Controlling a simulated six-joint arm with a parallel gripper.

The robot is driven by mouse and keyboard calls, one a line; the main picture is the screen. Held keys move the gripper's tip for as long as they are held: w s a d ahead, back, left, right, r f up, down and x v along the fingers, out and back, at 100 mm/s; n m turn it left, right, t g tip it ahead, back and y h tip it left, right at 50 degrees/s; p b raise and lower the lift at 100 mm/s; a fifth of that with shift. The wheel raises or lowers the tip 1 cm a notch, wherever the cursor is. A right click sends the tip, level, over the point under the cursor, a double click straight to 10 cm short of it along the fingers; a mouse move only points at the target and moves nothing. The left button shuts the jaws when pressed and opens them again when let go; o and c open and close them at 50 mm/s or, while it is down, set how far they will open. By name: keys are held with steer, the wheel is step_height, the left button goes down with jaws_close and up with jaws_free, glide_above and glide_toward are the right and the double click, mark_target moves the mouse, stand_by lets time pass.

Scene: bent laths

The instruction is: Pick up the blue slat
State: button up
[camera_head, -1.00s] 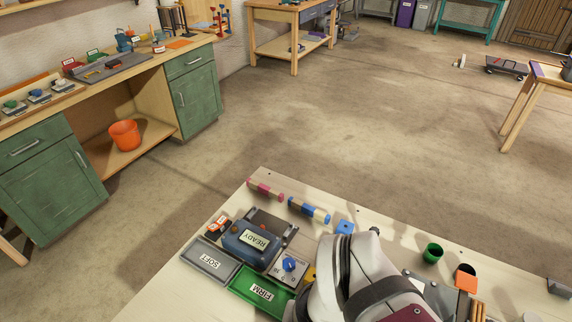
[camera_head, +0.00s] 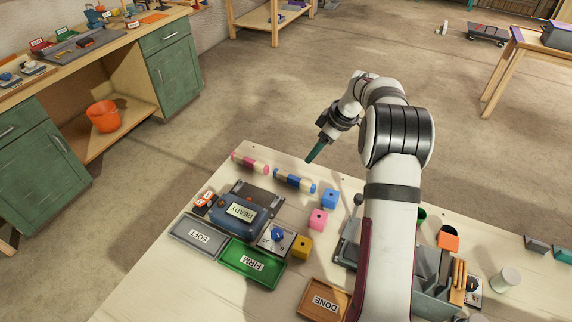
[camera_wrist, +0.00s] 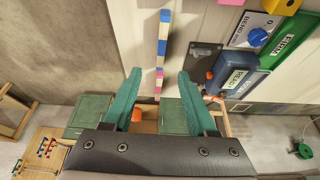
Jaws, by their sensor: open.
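The blue slat (camera_head: 294,180) is a short bar with blue and cream bands, lying on the pale table near its far edge. In the wrist view the blue slat (camera_wrist: 162,47) runs up the picture, ahead of and roughly between my fingers. A pink and cream slat (camera_head: 250,162) lies in line with it to the left. My gripper (camera_head: 310,160) hangs above the table's far edge, close to the blue slat in the picture; its height above it is hard to tell. In the wrist view my gripper (camera_wrist: 159,72) shows two teal fingers apart, with nothing held.
A blue READY device (camera_head: 240,214) stands in front of the slats. Grey SOFT (camera_head: 184,238), green FIRM (camera_head: 231,263) and brown DONE (camera_head: 309,296) trays lie nearer. Blue (camera_head: 329,197), pink (camera_head: 318,219) and yellow (camera_head: 301,246) blocks stand to the right. Floor lies beyond the table's edge.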

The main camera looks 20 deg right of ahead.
mark_target(295, 178)
steer(key=x, duration=1.4)
steer(key=shift+s+a+f, duration=0.1)
steer(key=shift+a+f, duration=0.05)
steer(key=shift+f, duration=0.05)
jaws_close()
